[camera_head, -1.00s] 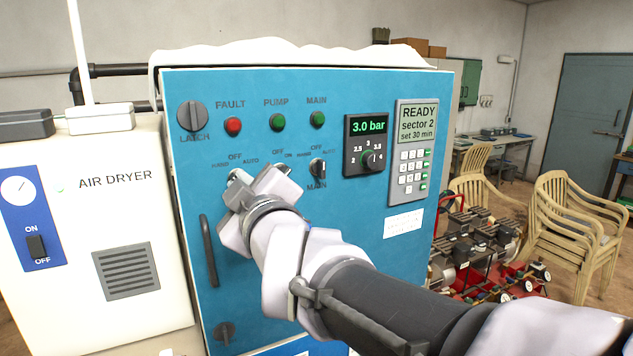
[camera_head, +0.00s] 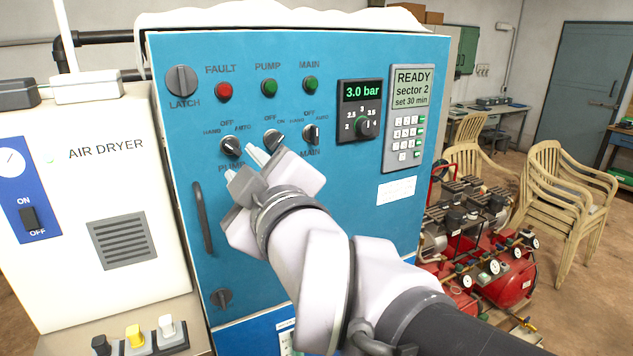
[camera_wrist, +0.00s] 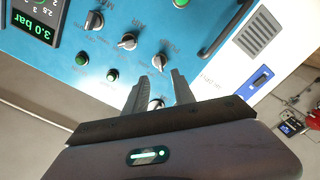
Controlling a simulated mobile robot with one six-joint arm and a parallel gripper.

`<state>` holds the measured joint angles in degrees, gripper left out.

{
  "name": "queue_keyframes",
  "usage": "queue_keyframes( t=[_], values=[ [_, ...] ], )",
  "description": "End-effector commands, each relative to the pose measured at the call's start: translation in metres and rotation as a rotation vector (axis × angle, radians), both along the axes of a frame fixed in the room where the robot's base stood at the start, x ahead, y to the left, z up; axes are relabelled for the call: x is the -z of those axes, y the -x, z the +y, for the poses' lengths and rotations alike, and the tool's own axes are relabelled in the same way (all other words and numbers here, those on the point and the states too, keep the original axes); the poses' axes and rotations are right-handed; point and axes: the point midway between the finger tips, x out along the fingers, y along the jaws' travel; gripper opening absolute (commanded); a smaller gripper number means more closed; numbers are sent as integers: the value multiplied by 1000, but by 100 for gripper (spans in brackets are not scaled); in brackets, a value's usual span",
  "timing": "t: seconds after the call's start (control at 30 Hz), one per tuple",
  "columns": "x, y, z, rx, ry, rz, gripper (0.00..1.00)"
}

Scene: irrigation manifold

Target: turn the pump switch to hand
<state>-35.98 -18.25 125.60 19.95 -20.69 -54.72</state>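The pump switch (camera_head: 230,146) is a dark round selector on the blue panel, at the left of the switch row, marked HAND, OFF and AUTO. Its handle looks slanted from upper left to lower right, with the upper end toward HAND. My gripper (camera_head: 253,164) is just to the lower right of the switch, in front of the panel, and seems not to touch it. In the wrist view my gripper (camera_wrist: 158,78) has two separated fingers with a gap between them. The switch (camera_wrist: 160,62) shows there near the fingertips, partly hidden.
A middle switch (camera_head: 273,140) and a MAIN switch (camera_head: 311,135) sit close to the right. The LATCH knob (camera_head: 182,81), red FAULT lamp (camera_head: 224,91) and pressure display (camera_head: 362,91) are above. A vertical door handle (camera_head: 202,217) lies below left. The air dryer (camera_head: 122,245) stands left.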

Motion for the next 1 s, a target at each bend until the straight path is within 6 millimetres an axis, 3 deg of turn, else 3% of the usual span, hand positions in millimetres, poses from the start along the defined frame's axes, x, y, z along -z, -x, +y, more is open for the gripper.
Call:
queue_keyframes(
  t=[0.1, 0.3, 0.47, 0.77, 0.87, 1.0],
  values=[
    [-4, 35, -21, -1, -3, -3, 31],
    [-4, 73, -44, -1, -2, -1, 31],
    [-1, 83, -51, -1, 0, -1, 31],
    [8, 82, -53, 3, -8, 21, 31],
    [62, 78, -73, 39, -79, 196, 31],
    [194, 86, -132, 243, -315, 668, 31]
  ],
)
